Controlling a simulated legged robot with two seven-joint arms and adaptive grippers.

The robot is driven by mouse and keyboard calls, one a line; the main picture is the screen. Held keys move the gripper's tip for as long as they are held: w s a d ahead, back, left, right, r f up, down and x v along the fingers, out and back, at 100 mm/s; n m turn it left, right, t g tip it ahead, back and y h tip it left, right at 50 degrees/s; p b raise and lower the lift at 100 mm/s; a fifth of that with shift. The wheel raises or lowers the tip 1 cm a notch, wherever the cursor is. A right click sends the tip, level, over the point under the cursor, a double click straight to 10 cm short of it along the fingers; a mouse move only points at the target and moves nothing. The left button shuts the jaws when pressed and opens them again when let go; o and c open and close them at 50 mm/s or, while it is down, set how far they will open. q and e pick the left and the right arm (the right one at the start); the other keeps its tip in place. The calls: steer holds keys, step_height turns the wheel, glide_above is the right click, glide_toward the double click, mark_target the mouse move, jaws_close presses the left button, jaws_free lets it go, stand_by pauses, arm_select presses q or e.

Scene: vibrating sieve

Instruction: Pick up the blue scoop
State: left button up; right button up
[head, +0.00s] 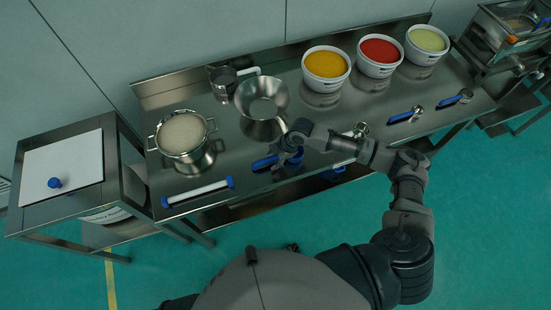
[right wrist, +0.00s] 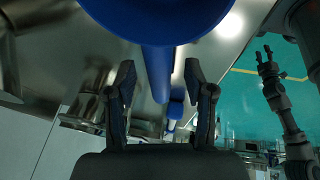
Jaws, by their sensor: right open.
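The blue scoop (head: 264,163) lies on the steel table near its front edge in the head view. My right gripper (head: 287,150) is over it and partly hides it. In the right wrist view the scoop's wide blue part (right wrist: 155,18) fills the top, and its handle (right wrist: 158,72) runs down between the two fingers. The fingers of my right gripper (right wrist: 160,88) are open, one on each side of the handle, with gaps visible.
A steel bowl (head: 262,96), a pot of pale powder (head: 181,134) and a blue-ended white bar (head: 198,192) are left of the gripper. Tubs of orange (head: 326,65), red (head: 380,52) and pale green (head: 428,40) stand behind. Blue-handled spoons (head: 401,117) lie right.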

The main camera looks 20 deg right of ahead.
steer(key=shift+w+a+f, duration=0.2)
steer(key=shift+a+f, duration=0.4)
steer(key=shift+a, duration=0.2)
steer(key=shift+d, duration=0.4)
steer(key=shift+d+f, duration=0.1)
steer(key=shift+c, duration=0.5)
steer(key=c, duration=0.8)
jaws_close()
arm_select(q)
steer(key=shift+w+a, duration=0.15)
steer(key=shift+w, duration=0.35)
arm_select(e)
steer(key=shift+a, duration=0.3)
